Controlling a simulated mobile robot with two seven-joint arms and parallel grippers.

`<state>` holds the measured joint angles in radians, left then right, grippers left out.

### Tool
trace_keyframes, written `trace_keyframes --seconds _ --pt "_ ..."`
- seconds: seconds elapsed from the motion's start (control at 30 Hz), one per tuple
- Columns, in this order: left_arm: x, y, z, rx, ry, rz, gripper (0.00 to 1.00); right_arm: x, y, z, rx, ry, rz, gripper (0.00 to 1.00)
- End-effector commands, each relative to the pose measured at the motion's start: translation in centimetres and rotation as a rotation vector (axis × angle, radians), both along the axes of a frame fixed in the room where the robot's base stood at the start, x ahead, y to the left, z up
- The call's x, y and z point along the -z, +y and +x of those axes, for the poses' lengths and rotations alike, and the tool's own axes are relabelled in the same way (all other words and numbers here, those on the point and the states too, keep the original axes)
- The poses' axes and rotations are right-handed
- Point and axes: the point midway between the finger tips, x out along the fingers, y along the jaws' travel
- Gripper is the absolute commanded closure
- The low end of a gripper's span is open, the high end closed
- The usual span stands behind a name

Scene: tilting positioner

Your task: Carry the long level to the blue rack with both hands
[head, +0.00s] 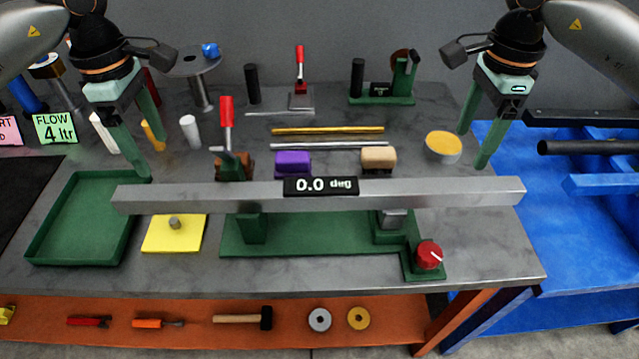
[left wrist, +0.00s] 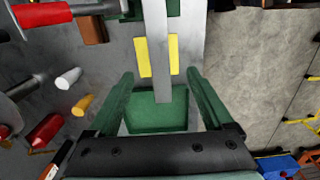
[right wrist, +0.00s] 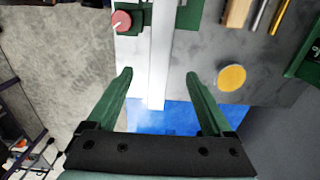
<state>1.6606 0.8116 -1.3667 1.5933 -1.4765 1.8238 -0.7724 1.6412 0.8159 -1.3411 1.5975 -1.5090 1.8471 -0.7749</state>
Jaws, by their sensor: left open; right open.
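The long level (head: 430,192) is a grey metal bar with a display reading 0.0 deg. It lies across the green positioner (head: 300,235) on the workbench, both ends overhanging its supports. My left gripper (head: 145,160) is open above the bar's left end; in the left wrist view the level (left wrist: 163,60) ends between its spread fingers. My right gripper (head: 472,148) is open above the right end; in the right wrist view the level (right wrist: 160,70) ends between its fingers. Neither gripper visibly touches the bar. The blue rack (head: 580,220) stands at the right, beside the bench.
A green tray (head: 40,235) lies under the level's left end, beside a yellow pad (head: 160,240). A red-handled clamp (head: 226,125) rises behind the bar. A red knob (head: 429,255) sits in front. A yellow-topped round dish (head: 443,146) is near my right gripper.

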Motion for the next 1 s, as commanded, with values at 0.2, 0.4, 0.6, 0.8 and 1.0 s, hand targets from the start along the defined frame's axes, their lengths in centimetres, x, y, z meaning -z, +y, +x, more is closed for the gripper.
trace_keyframes --seconds 0.2,0.4,0.6,0.8,1.0 --pt "-0.6 1.0 0.1 -0.006 -0.007 0.031 0.15 -0.1 -0.2 0.0 0.001 -0.001 -0.006 0.15" --pt "-0.4 0.9 0.0 -0.006 -0.006 0.029 0.15 0.1 -0.2 0.0 0.001 0.0 -0.006 0.15" --pt "1.6 0.9 0.0 -0.007 -0.003 0.03 0.15 2.0 -0.2 -0.1 0.001 0.003 -0.006 0.15" --pt "5.4 0.9 0.0 -0.007 -0.003 0.029 0.15 5.9 -0.2 -0.1 0.002 0.003 -0.005 0.15" --pt "9.1 0.9 0.0 -0.006 -0.003 0.028 0.15 9.5 -0.2 -0.1 0.001 0.002 -0.005 0.15"
